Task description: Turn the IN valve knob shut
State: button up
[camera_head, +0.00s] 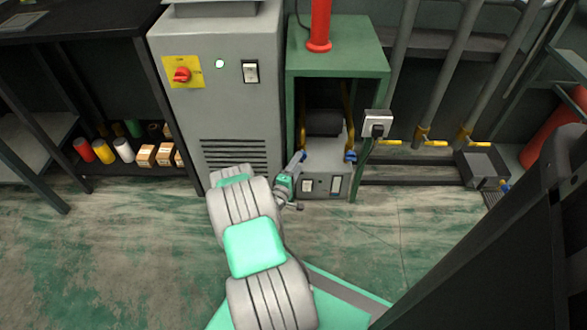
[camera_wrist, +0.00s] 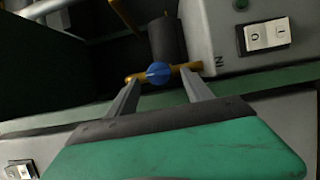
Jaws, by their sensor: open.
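The blue IN valve knob (camera_wrist: 158,73) sits on a yellow pipe fitting (camera_wrist: 190,68) in the wrist view, beside the "IN" mark on a grey unit (camera_wrist: 215,45). My gripper (camera_wrist: 159,80) is open in the wrist view, with one finger on each side of the knob's lower area. The picture does not show whether the fingers touch it. A second blue knob (camera_head: 350,155) is at the unit's right side.
The grey unit stands inside a green cabinet (camera_head: 340,60) with a red cylinder (camera_head: 320,25) on top. A grey control cabinet (camera_head: 225,110) is to the left. An outlet box (camera_head: 377,123) is on the right. Floor (camera_head: 420,230) is open to the right.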

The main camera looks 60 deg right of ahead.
jog(key=a+p, duration=0.1)
jog(key=a, duration=0.1)
jog(key=a+p, duration=0.1)
jog(key=a, duration=0.1)
jog(key=shift+s+a, duration=0.2)
jog(key=shift+a, duration=0.1)
